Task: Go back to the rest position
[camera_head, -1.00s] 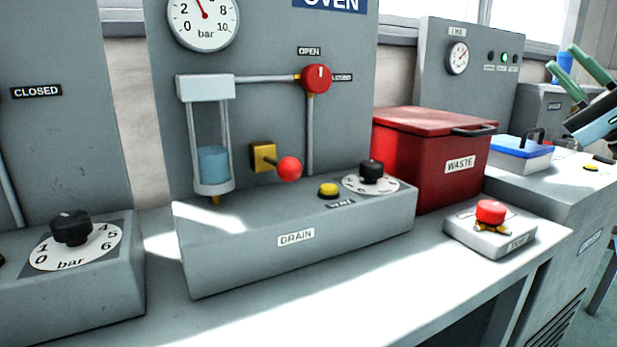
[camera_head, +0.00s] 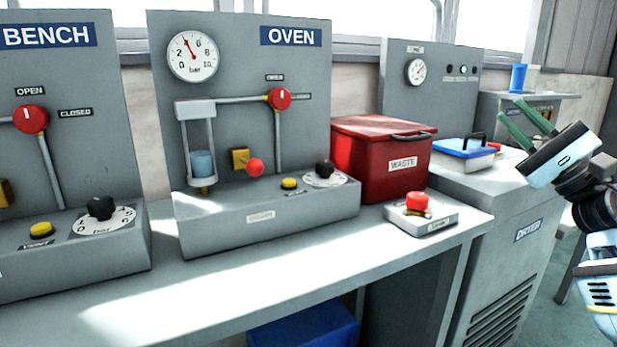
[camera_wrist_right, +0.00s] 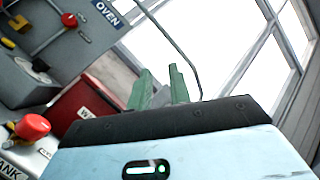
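My right gripper (camera_head: 509,107) is at the right of the head view, in the air in front of the dryer cabinet and to the right of the benches. Its two green fingers stand apart with nothing between them. In the right wrist view, the same fingers (camera_wrist_right: 158,78) show a gap, with the window behind them. It touches nothing that I can see. My left gripper is in neither view.
The oven panel (camera_head: 255,70) has a gauge and a red valve knob. A red waste box (camera_head: 375,170) and a small block with a red button (camera_head: 417,202) stand right of it. A blue-lidded box (camera_head: 465,150) sits on the dryer cabinet (camera_head: 505,270). A blue bin (camera_head: 305,328) is below the bench.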

